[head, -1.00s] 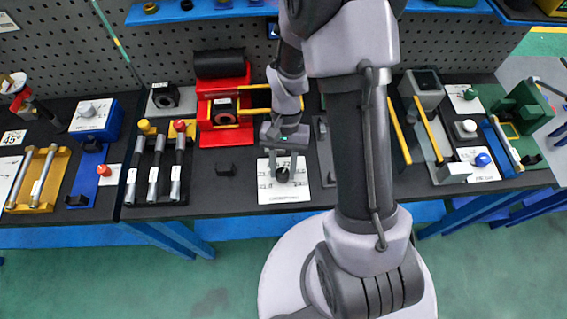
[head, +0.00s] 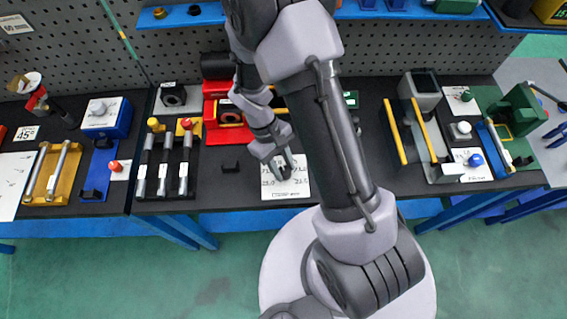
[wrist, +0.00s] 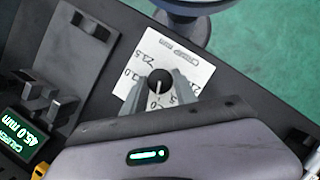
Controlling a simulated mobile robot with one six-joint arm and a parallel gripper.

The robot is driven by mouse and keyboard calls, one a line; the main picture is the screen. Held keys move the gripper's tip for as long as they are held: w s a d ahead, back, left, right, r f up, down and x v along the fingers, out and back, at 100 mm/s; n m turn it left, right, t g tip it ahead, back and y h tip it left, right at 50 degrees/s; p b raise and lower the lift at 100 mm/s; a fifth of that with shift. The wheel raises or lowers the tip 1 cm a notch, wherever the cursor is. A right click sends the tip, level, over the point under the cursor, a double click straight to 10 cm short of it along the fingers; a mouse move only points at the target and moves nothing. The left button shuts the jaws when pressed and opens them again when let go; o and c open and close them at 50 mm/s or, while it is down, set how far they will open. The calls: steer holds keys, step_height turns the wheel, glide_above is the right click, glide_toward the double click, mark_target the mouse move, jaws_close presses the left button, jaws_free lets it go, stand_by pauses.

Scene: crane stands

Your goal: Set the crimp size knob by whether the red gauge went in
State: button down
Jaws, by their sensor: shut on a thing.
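The crimp size knob (wrist: 158,82) is a round dark knob with a white pointer line, on a white plate (wrist: 190,50) printed "CRIMP mm" with numbers around it. The pointer stands roughly along the line of my fingers. My gripper (wrist: 160,88) is shut on the knob, one finger on each side. In the head view, my gripper (head: 281,168) is over the plate (head: 289,190) and hides most of the knob. A red-topped piece (head: 186,123) stands at the back of the rack of rods; I cannot tell whether it is the gauge.
A red press (head: 229,134) with a dark round die stands behind and left of the plate. A small dark block (head: 230,166) lies left of it. In the wrist view, a caliper display (wrist: 22,135) reads 45.0 mm. The table's front edge is close to the plate.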

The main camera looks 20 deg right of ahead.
steer(key=n+t+h, duration=0.1)
steer(key=n, duration=0.3)
steer(key=shift+s+a+n, duration=0.1)
steer(key=shift+n, duration=0.2)
steer(key=shift+s+n+t+h, duration=0.1)
steer(key=shift+n+t+h, duration=0.3)
steer(key=shift+n, duration=0.7)
steer(key=shift+n+t+h, duration=0.3)
steer(key=shift+n+h, duration=0.1)
steer(key=shift+n, duration=0.7)
steer(key=c, duration=1)
jaws_free()
steer(key=p+v, duration=0.6)
steer(key=v, duration=1.1)
steer(key=shift+r, duration=0.25)
